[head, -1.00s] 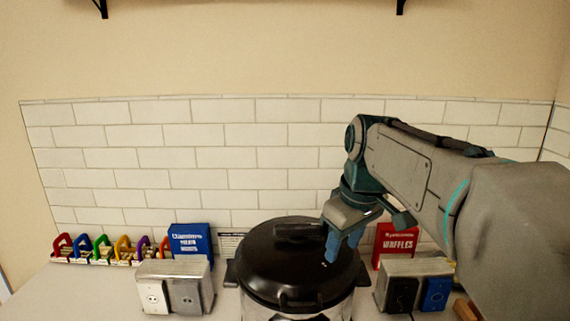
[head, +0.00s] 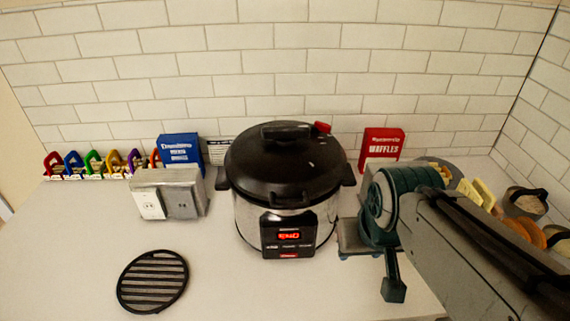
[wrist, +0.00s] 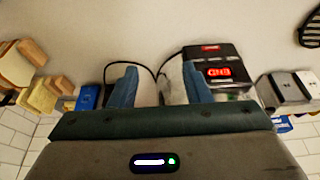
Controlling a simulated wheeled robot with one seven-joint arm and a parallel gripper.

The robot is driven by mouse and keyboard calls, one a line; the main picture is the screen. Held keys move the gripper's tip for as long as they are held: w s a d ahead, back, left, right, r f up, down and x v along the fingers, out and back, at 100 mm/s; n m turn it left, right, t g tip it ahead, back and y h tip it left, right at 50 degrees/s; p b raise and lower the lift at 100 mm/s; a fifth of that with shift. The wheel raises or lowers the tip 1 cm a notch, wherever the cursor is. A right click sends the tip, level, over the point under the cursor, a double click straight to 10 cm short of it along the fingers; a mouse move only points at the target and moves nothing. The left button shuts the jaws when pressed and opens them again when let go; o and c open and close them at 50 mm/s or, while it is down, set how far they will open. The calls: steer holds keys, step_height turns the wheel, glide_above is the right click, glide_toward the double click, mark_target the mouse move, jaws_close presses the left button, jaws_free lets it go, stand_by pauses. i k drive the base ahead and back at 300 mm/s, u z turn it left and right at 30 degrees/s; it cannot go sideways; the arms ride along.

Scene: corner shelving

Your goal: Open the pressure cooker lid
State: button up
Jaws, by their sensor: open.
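The pressure cooker (head: 246,222) stands on the counter at mid-picture in the head view, a steel body with a lit red display. Its black lid (head: 285,168) sits on top, with a raised dark handle (head: 285,131) and a red piece at its back right. My gripper is to the right of the cooker, off the lid; the arm hides its fingertips in the head view. In the wrist view my gripper (wrist: 160,80) has its two blue fingers apart with nothing gripped. The cooker's front panel (wrist: 218,73) shows beyond the right finger there; the lid is hidden.
A grey outlet box (head: 170,195) and a blue box (head: 181,154) stand left of the cooker. A red waffles box (head: 381,146) stands behind right. A black round grate (head: 152,281) lies at front left. Food items (head: 490,195) crowd the right. The front middle counter is clear.

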mark_target(287, 177)
steer(key=k, duration=0.5)
steer(key=z, duration=1.15)
steer(key=k, duration=0.7)
steer(key=u, duration=1.15)
steer(key=i, duration=0.5)
